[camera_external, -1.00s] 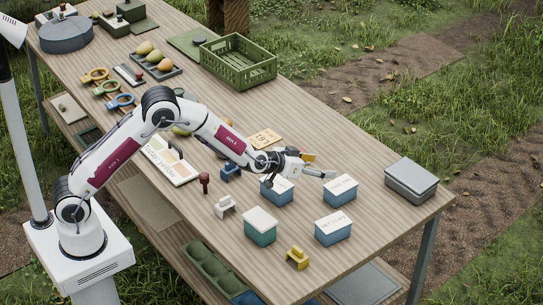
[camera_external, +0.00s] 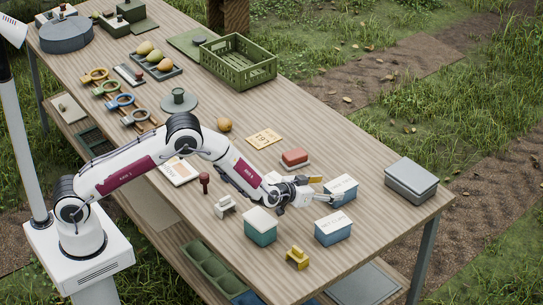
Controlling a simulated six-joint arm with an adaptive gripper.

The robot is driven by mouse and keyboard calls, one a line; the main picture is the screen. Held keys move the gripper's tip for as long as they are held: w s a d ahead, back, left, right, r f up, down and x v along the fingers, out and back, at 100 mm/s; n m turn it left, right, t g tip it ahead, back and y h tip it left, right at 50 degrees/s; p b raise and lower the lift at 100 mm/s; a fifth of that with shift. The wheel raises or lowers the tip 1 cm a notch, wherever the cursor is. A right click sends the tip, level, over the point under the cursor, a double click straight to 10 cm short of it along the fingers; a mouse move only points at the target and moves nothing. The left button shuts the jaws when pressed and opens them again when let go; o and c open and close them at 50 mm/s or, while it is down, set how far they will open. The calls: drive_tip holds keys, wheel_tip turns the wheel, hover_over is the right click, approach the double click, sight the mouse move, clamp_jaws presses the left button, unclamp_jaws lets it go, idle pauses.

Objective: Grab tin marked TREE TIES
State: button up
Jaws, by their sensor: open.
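Several small blue or teal tins with white labelled lids stand on the right part of the table. One blue tin (camera_external: 343,188) is at the back right, another blue tin (camera_external: 335,231) is nearer the front, and a teal tin (camera_external: 260,228) is to the left. The lid lettering is too small for me to read surely, so I cannot tell which is marked TREE TIES. My gripper (camera_external: 323,190) is open at the left side of the back-right tin; whether it touches is unclear. My wrist largely hides another tin spot behind it.
A grey lidded box (camera_external: 411,180) stands near the table's right end. A yellow holder (camera_external: 297,257) is at the front edge, and a red block (camera_external: 295,158) lies behind my wrist. A green crate (camera_external: 238,61) stands farther back. Bare tabletop lies between crate and grey box.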

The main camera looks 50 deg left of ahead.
sight(337, 186)
drive_tip(key=shift+w, duration=0.1)
drive_tip(key=shift+x, duration=1.2)
drive_tip(key=shift+f, duration=0.1)
drive_tip(key=shift+a+x, duration=0.2)
drive_tip(key=shift+x, duration=1.1)
drive_tip(key=shift+a+x, duration=0.15)
drive_tip(key=shift+x, duration=1.1)
drive_tip(key=shift+f, duration=0.1)
drive_tip(key=c, duration=1.3)
